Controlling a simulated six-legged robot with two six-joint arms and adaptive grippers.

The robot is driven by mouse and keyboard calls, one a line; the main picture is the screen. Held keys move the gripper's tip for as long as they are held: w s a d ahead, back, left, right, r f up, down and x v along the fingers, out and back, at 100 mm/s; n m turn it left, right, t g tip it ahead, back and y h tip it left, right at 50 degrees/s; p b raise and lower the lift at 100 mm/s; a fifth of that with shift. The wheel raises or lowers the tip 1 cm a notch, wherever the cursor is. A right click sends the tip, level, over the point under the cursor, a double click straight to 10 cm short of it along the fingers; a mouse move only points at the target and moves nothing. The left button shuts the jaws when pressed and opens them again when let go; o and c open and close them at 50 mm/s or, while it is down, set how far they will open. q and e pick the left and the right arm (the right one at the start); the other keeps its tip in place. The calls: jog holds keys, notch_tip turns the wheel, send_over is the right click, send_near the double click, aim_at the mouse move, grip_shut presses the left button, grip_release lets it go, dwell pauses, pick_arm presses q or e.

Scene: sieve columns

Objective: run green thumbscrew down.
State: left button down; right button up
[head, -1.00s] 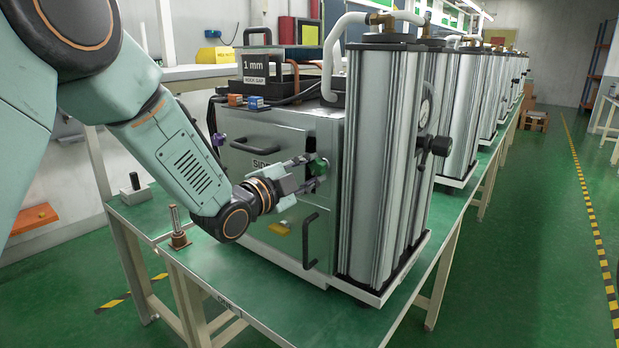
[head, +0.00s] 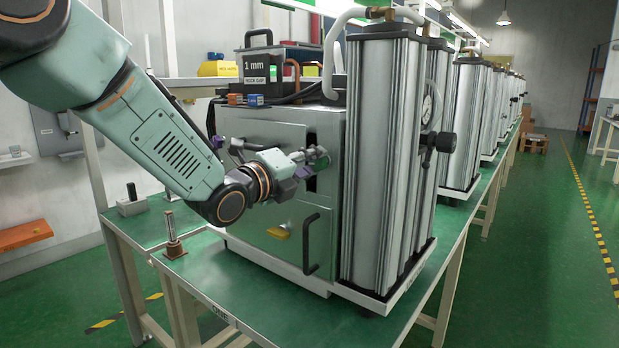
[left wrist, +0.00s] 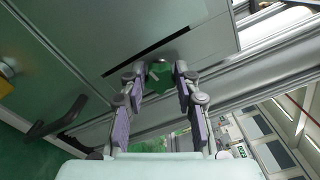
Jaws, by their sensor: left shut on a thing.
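The green thumbscrew (head: 322,161) sits on the front of the silver machine cabinet (head: 262,133), near its right edge and beside a dark slot. In the left wrist view the green thumbscrew (left wrist: 159,77) shows between the fingertips, close to the panel's dark slot. My left gripper (head: 312,158) reaches in from the left and is shut on the green thumbscrew; its two fingers (left wrist: 156,82) sit on either side of the knob. The fingers partly hide the screw in the head view, and its shank cannot be seen. My right gripper is not in view.
A purple knob (head: 218,142) is at the cabinet's left edge. A black lower handle (head: 311,244) and a yellow latch (head: 279,232) are below my gripper. Tall silver columns (head: 383,150) stand right of the cabinet. A small brown-based post (head: 173,245) stands on the green bench (head: 215,275).

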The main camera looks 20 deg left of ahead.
pick_arm(q)
jog(key=m+b, duration=0.3)
jog(key=b, duration=0.2)
jog(key=m+b, duration=0.4)
jog(key=b, duration=0.1)
jog(key=m+b, duration=0.4)
jog(key=b, duration=0.1)
jog(key=shift+s+d+f, duration=0.1)
jog(key=shift+d+f, duration=0.2)
jog(key=shift+f, duration=0.1)
jog(key=m+b, duration=0.2)
jog(key=m, duration=0.1)
jog(key=shift+r, duration=0.1)
jog(key=shift+d+m, duration=0.1)
jog(key=shift+m, duration=1.7)
jog(key=c, duration=1.3)
grip_release()
jog(key=shift+s+r, duration=0.1)
jog(key=shift+r, duration=0.05)
jog(key=shift+o, duration=0.2)
jog(key=shift+r, duration=0.2)
jog(key=shift+r, duration=4.85)
